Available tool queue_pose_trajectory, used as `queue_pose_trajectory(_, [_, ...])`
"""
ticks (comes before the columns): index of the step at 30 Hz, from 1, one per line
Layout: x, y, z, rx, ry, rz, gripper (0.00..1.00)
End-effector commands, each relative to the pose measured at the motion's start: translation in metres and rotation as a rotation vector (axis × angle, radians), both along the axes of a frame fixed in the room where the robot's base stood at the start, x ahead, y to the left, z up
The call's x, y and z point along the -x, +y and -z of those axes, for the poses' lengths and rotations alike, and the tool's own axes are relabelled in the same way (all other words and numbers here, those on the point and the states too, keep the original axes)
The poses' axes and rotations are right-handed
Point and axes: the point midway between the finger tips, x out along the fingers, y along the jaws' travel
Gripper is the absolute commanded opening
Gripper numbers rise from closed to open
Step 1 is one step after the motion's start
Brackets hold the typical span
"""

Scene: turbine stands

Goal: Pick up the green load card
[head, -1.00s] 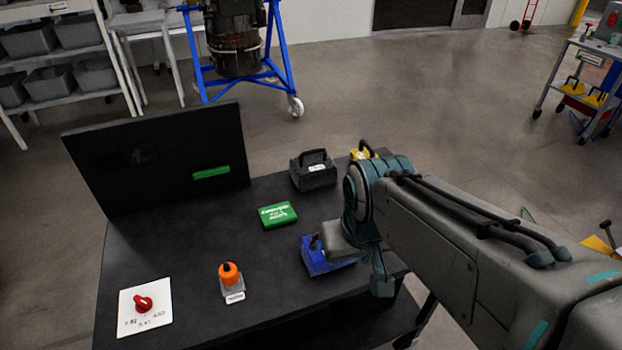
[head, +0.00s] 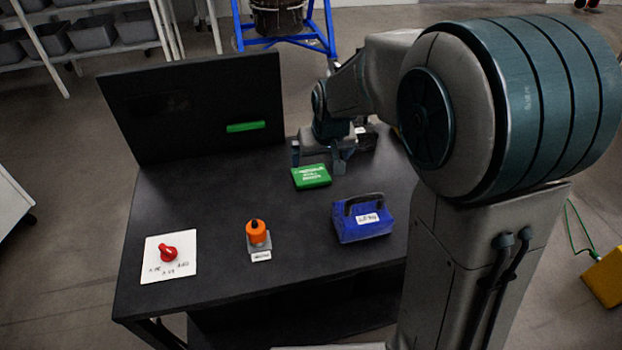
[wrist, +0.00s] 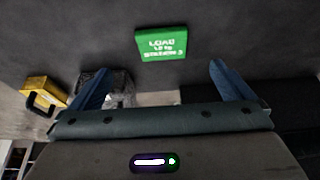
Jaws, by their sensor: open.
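The green load card (head: 311,177) lies flat on the black table, right of its middle and towards the back, with white lettering on its face. In the wrist view the card (wrist: 161,43) shows beyond the fingertips, between their lines, with the words "LOAD" and "STATION" partly readable. My gripper (head: 318,165) is just behind the card in the head view, its fingers apart and pointing down. In the wrist view both blue fingers of my gripper (wrist: 159,80) are spread wide with nothing between them. I cannot tell its exact height above the table.
A blue weight with a handle (head: 362,219) stands front right of the card. An orange knob on a grey block (head: 257,236) and a red switch on a white plate (head: 168,254) are at left. A black upright panel (head: 200,108) with a green strip (head: 246,127) closes the back.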

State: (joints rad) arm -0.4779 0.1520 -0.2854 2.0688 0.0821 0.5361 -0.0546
Motion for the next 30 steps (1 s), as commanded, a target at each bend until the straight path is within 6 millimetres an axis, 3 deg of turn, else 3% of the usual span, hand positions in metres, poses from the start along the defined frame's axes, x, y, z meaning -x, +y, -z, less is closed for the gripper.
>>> queue_pose_trajectory(12, [-0.025, 0.007, 0.062, 0.004, 0.001, -0.003, 1.0])
queue_pose_trajectory(23, [-0.035, 0.009, 0.086, 0.002, 0.001, -0.002, 1.0])
queue_pose_trajectory(30, [-0.045, 0.012, 0.116, 0.004, 0.002, -0.002, 1.0])
